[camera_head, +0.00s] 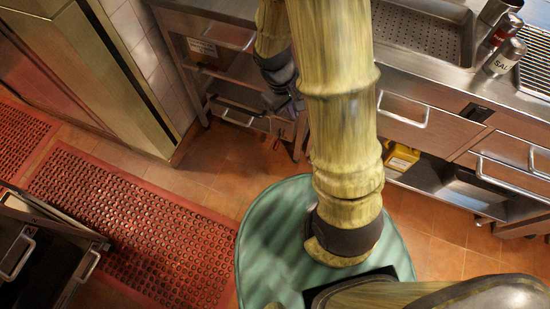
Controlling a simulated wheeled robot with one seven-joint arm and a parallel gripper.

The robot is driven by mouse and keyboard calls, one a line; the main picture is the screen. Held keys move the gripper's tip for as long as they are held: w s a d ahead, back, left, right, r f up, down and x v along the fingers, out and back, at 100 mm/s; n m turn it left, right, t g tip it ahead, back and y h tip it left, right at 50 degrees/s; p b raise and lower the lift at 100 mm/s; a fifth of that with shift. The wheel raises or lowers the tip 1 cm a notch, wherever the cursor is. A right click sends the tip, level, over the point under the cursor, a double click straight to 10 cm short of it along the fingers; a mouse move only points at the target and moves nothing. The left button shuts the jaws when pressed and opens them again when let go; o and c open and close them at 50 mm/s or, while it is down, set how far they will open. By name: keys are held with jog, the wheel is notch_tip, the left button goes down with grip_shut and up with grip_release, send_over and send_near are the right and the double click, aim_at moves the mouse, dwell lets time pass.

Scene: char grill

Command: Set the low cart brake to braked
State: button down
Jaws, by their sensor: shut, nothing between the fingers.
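A low steel cart or cabinet with open shelves (215,78) stands under the counter at the upper left of the head view. A small red piece (279,139), possibly the brake lever, shows low by its right end near the floor. It is too small to tell its setting. My gripper (289,108) is shut and empty, small and dark, just above the red piece in the picture. I cannot tell whether they touch. My yellow arm hides the area just to the right.
Steel drawers with bar handles (405,115) line the right side, with a yellow container (401,158) on the shelf below. Shakers (504,57) stand on the counter. A red perforated mat (130,220) covers the left floor. An open steel drawer (35,250) juts in at lower left.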

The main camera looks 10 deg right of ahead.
jog(key=w+d+f+n+h+b, duration=0.1)
jog(key=w+f+n+h+b, duration=0.2)
jog(key=f+b, duration=0.75)
jog(key=w+f+n+t+h+b, duration=0.1)
jog(key=w+f+n+h+b, duration=0.25)
jog(key=f, duration=1.25)
jog(key=w+d+f+n+h+b, duration=0.1)
jog(key=f+n+h+b, duration=0.25)
jog(key=f+b, duration=0.75)
jog(key=n+t+y+b, duration=0.2)
jog(key=n+t+b, duration=1.1)
jog(key=n+b, duration=0.3)
send_near(278, 142)
notch_tip(278, 142, down, 8)
jog(key=s+a, duration=0.1)
jog(key=s, duration=0.1)
jog(key=shift+s+a+m+b, duration=0.2)
jog(key=shift+s+m+b, duration=0.15)
jog(key=shift+m+b, duration=0.05)
jog(key=shift+f, duration=0.1)
jog(key=b+x, duration=0.6)
jog(key=x, duration=0.4)
jog(key=shift+s+a+r+b, duration=0.2)
jog(key=shift+r+b, duration=0.4)
jog(key=shift+r, duration=0.4)
jog(key=shift+s+a+r+b, duration=0.1)
jog(key=shift+a+r+b, duration=0.2)
jog(key=shift+r+b, duration=0.45)
